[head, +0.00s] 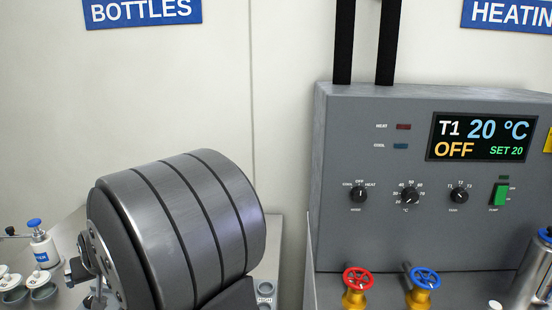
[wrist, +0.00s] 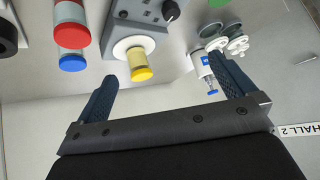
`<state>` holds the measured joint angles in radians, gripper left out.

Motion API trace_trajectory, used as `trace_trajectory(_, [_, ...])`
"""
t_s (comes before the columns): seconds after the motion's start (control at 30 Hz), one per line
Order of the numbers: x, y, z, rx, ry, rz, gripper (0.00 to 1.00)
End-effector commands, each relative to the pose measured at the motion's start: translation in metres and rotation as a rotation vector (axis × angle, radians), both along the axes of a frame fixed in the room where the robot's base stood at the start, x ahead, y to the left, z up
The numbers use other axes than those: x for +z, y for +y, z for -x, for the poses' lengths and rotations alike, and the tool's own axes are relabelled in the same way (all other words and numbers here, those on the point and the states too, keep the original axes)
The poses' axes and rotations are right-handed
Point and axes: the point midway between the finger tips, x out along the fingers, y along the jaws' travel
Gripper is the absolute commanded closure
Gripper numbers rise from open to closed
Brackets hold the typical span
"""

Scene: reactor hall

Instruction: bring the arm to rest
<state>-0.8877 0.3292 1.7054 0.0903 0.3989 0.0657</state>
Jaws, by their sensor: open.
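My gripper (wrist: 163,67) shows in the wrist view with its two dark blue fingers wide apart. It is open and nothing is held between the fingers. A yellow-capped vial (wrist: 141,66) on a grey device with a black knob shows beyond the gap between the fingertips, apart from them. A white bottle with a blue cap (wrist: 207,72) shows beyond the right finger.
In the head view, a grey control unit (head: 350,240) reads T1 20 °C, OFF, SET 20. A red valve (head: 358,281) and a blue valve (head: 424,278) stand below it. The blue-capped bottle (head: 40,243) and several white-lidded dishes (head: 41,287) are at lower left.

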Motion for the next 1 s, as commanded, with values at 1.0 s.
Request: trace_trajectory(1.0, [0.001, 0.064, -0.014, -0.068, 0.335, 0.355, 0.0])
